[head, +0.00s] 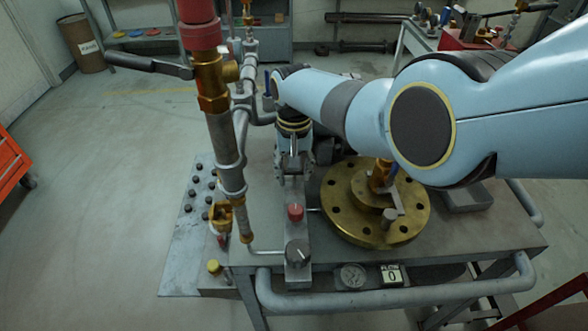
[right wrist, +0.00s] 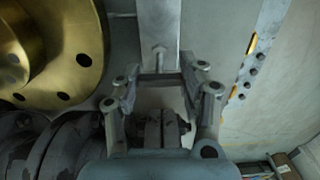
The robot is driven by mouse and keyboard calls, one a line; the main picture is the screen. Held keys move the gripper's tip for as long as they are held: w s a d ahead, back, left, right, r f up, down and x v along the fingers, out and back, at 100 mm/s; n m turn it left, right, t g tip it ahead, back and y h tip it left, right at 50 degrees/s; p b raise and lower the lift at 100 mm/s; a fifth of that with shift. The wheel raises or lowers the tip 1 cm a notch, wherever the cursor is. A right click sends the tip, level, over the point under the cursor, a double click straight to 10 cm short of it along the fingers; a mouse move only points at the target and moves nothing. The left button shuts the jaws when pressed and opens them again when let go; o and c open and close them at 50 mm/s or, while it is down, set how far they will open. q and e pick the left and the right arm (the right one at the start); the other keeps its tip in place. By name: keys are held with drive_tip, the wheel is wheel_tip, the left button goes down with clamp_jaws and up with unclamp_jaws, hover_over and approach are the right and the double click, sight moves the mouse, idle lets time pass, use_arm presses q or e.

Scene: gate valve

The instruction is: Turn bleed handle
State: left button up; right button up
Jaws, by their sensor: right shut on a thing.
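In the right wrist view, the gripper's fingers (right wrist: 158,80) are closed in front of this strip (right wrist: 158,20). They are shut on a small grey metal handle (right wrist: 159,58), which is mostly hidden between the fingertips. I cannot tell from these frames which way the handle is turned. My left gripper is not in view.
A round brass flange (head: 343,222) lies just right of the gripper. A red button (head: 295,212) and a dark knob (head: 297,253) stand on the strip nearer me. A tall pipe (head: 222,150) with a black lever (head: 150,65) rises to the left.

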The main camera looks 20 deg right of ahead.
idle(0.5)
drive_tip(key=o, duration=1.2)
wheel_tip(320, 180, up, 12)
